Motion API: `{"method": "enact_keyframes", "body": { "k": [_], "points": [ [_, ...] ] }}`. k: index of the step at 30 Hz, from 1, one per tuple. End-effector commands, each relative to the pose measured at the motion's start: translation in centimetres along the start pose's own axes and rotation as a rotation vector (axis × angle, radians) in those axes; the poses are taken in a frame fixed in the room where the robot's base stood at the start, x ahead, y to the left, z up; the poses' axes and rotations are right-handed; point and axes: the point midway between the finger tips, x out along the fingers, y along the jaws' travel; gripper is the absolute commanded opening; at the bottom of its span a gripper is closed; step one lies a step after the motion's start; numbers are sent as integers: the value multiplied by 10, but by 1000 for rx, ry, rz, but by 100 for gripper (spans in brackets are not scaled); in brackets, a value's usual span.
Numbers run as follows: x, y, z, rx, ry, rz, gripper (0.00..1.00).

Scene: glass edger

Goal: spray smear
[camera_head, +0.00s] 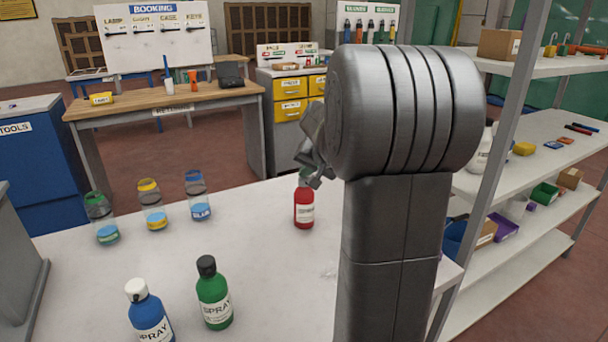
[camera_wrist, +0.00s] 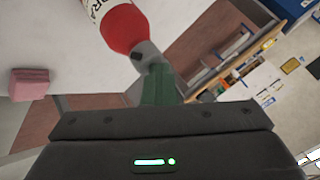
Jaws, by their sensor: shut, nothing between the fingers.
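A red spray bottle (camera_head: 304,206) with a white label stands upright on the white table. It also shows in the wrist view (camera_wrist: 122,28), with its cap end close to my fingertips. My gripper (camera_head: 316,178) is shut and empty, just above and right of the bottle's top. In the wrist view my gripper's green fingers (camera_wrist: 156,78) are together; I cannot tell whether they touch the cap. A green spray bottle (camera_head: 213,298) and a blue one (camera_head: 149,316) stand at the table's front. A faint pale mark (camera_head: 330,270), possibly the smear, is on the tabletop, partly beside my arm.
Several clear jars with coloured contents, such as the blue one (camera_head: 198,197), stand at the table's left. A pink block (camera_wrist: 33,83) shows in the wrist view. A metal shelf post (camera_head: 510,140) and loaded shelves are at right. The middle of the table is clear.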

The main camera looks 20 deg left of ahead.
Motion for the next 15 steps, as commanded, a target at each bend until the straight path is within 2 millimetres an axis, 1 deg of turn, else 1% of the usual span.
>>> {"method": "enact_keyframes", "body": {
  "k": [1, 4, 15],
  "points": [
    [7, 7, 8, 4, -17, 7, 0],
    [11, 9, 10, 5, -17, 7, 0],
    [12, 10, 11, 4, -19, 8, 0]
  ]
}}
